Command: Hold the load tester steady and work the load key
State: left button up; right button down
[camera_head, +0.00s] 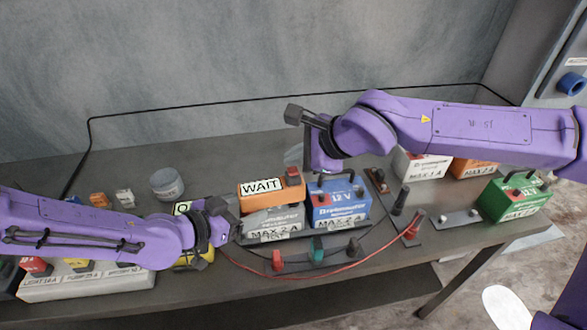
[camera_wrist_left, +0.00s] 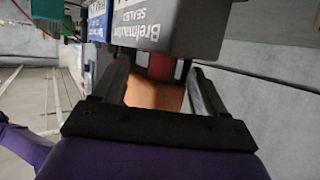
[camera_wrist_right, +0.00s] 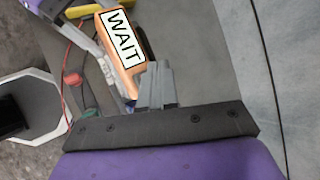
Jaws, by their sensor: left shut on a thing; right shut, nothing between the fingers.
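The load tester (camera_head: 262,190) is an orange box with a white WAIT panel, at the grey battery at the table's middle. WAIT also shows in the right wrist view (camera_wrist_right: 124,40). The load key seems to be the red block (camera_head: 292,173) at its top right end. My left gripper (camera_head: 229,212) is at the tester's left end, shut on it; its orange body (camera_wrist_left: 155,95) shows between the fingers in the left wrist view. My right gripper (camera_head: 301,158) is shut and empty, fingers pointing down close above the red block. Its fingers (camera_wrist_right: 157,82) hide the block in the right wrist view; I cannot tell if they touch.
A grey battery (camera_head: 272,222) and a blue 12 V battery (camera_head: 341,200) stand side by side. A green battery (camera_head: 514,197) is at the right. Red, green and black clamps and a red cable (camera_head: 345,264) lie in front. A round grey tin (camera_head: 167,184) stands behind left.

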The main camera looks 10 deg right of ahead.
aim_at(296, 172)
pick_arm(q)
jog(key=shift+w+r, duration=0.15)
pick_arm(e)
jog(key=shift+r, duration=0.2)
jog(key=shift+r, duration=2.45)
pick_arm(q)
jog(key=o, duration=1.4)
jog(key=shift+o, duration=1.1)
pick_arm(e)
jog(key=shift+w+f, duration=0.1)
jog(key=shift+w, duration=0.1)
